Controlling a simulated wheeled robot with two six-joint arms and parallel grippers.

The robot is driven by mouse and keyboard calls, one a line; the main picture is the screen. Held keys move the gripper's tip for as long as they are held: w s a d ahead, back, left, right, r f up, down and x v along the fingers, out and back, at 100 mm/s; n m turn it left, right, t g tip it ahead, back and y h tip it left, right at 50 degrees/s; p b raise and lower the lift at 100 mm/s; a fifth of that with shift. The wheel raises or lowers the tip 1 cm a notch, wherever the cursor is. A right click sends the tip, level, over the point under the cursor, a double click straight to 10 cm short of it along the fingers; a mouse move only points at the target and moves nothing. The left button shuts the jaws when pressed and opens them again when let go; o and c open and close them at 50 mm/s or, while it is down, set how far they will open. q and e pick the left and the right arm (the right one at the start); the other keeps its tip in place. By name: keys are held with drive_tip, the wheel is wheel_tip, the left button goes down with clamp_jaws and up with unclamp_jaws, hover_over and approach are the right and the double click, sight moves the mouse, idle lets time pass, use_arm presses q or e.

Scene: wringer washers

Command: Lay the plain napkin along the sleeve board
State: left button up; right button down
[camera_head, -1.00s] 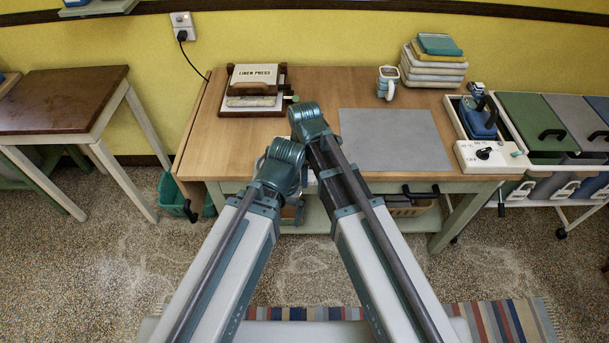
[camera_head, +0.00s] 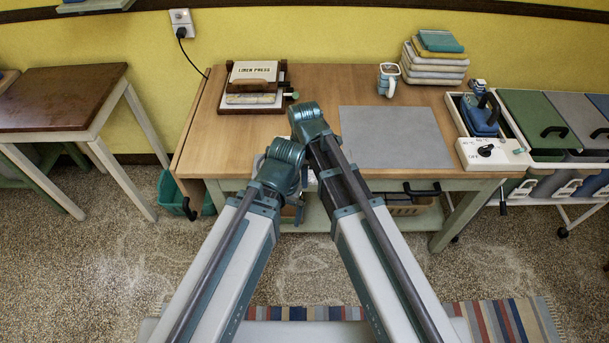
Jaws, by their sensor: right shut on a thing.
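My two arms reach forward from the bottom, and their blue-teal joints hide what lies just beyond them. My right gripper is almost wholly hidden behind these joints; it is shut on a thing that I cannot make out. My left gripper is hidden too. I cannot pick out a plain napkin apart from the stack of folded cloths (camera_head: 435,68), white, yellow and teal, at the table's back right. No sleeve board can be told for certain; the part of the table behind my joints is covered.
A blue iron (camera_head: 480,116) stands at right beside lidded bins (camera_head: 540,120). A brown side table (camera_head: 62,97) stands left.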

drive_tip(key=shift+f, duration=0.25)
drive_tip(key=c, duration=0.6)
unclamp_jaws()
drive_tip(key=shift+r, duration=0.15)
wheel_tip(320, 180, up, 14)
drive_tip(key=p, duration=1.3)
drive_tip(key=shift+p, duration=0.35)
drive_tip(key=shift+f, duration=0.2)
drive_tip(key=s+d+m, duration=0.3)
drive_tip(key=d+m, duration=0.6)
drive_tip(key=s+d+m, duration=0.3)
drive_tip(key=d+m, duration=0.5)
drive_tip(key=m, duration=0.1)
drive_tip(key=s+a+f+n+b, duration=0.1)
drive_tip(key=s+a+f+b, duration=0.1)
drive_tip(key=a+f+b, duration=0.1)
drive_tip(key=s+a+f+n+b, duration=0.1)
drive_tip(key=s+a+f+b, duration=0.1)
drive_tip(key=a+f+b, duration=0.1)
drive_tip(key=s+a+f+n+h+b, duration=0.1)
drive_tip(key=s+a+f+b, duration=0.1)
drive_tip(key=a, duration=0.3)
drive_tip(key=shift+s+f+n+b, duration=0.1)
drive_tip(key=shift+f+n+b, duration=0.3)
drive_tip(key=shift+f+b, duration=0.35)
